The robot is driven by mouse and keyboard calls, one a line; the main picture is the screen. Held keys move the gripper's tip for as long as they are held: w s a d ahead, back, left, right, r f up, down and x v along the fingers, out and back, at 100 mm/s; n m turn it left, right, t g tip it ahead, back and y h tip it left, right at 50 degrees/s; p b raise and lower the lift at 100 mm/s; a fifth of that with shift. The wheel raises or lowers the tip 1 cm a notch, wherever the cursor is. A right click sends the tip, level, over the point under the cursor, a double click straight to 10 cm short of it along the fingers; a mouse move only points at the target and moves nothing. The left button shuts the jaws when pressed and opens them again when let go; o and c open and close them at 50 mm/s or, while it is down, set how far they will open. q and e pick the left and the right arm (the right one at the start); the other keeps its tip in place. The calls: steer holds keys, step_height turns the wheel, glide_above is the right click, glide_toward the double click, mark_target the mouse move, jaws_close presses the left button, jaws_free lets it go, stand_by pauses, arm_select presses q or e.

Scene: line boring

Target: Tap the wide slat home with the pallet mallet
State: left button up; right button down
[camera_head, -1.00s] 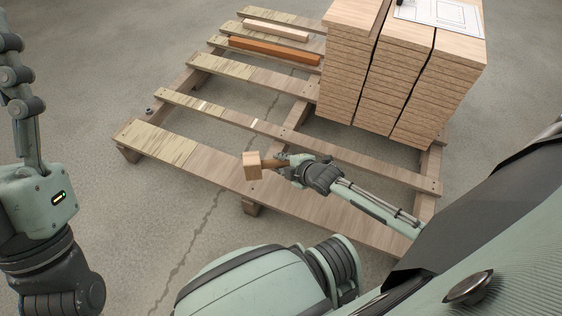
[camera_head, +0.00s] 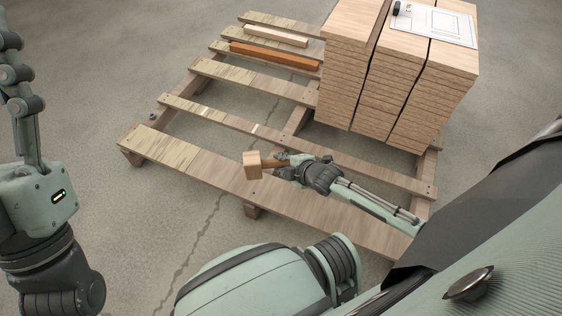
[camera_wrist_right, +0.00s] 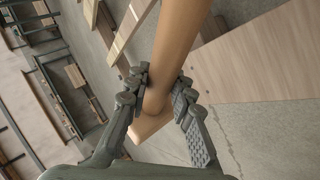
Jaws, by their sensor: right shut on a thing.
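The pallet mallet has a pale block head (camera_head: 252,165) and a brown handle (camera_wrist_right: 183,45). My right gripper (camera_head: 284,164) is shut around the handle, also in the right wrist view (camera_wrist_right: 160,90). The wide slat (camera_head: 335,211) looks to be the pallet's near board, the broadest one. The mallet head shows in front of its far edge; I cannot tell the gap between them. My left gripper (camera_head: 18,75) stands at the left edge, partly cut off, apart from the pallet; whether its fingers are open is not clear.
The pallet's other slats (camera_head: 250,77) lie behind with open gaps between. An orange bar (camera_head: 272,56) and a pale bar (camera_head: 275,36) rest on the far slats. A tall stack of boards (camera_head: 350,70) with a paper sheet (camera_head: 445,25) stands at the far right.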

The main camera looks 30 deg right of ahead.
mark_target(281, 185)
step_height(281, 185, down, 10)
steer(key=b, duration=0.7)
steer(key=shift+r, duration=0.1)
steer(key=shift+r+p, duration=0.55)
steer(key=shift+r, duration=0.15)
steer(key=shift+f+b, duration=0.35)
steer(key=shift+f, duration=0.3)
steer(key=shift+s, duration=0.1)
step_height(281, 185, up, 5)
steer(key=p, duration=0.5)
